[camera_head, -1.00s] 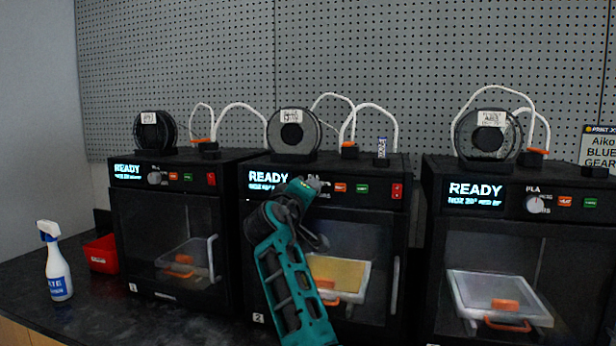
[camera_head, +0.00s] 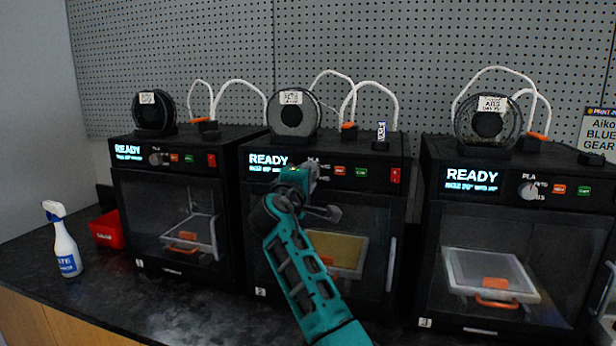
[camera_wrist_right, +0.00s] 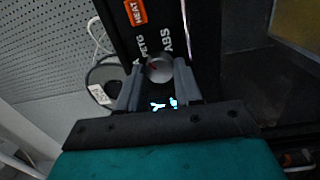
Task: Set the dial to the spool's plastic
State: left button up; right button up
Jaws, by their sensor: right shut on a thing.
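My right gripper (camera_head: 308,174) is at the front panel of the middle printer (camera_head: 330,210) and covers its dial in the head view. In the right wrist view the gripper (camera_wrist_right: 158,78) is shut on the dial (camera_wrist_right: 159,68), one finger on each side. PETG and ABS are readable beside the dial, and a third label is mostly hidden. The spool (camera_head: 309,122) on top carries a white label (camera_head: 291,97), too small to read surely. My left gripper is out of view.
The left printer (camera_head: 170,215) and right printer (camera_head: 520,225) stand alongside, each with a spool and dial. A red HEAT button (camera_wrist_right: 136,12) is close to the dial. A spray bottle (camera_head: 64,245) and red bin (camera_head: 107,230) stand at the left.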

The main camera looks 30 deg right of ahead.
jog(key=o, duration=1)
jog(key=shift+o, duration=0.2)
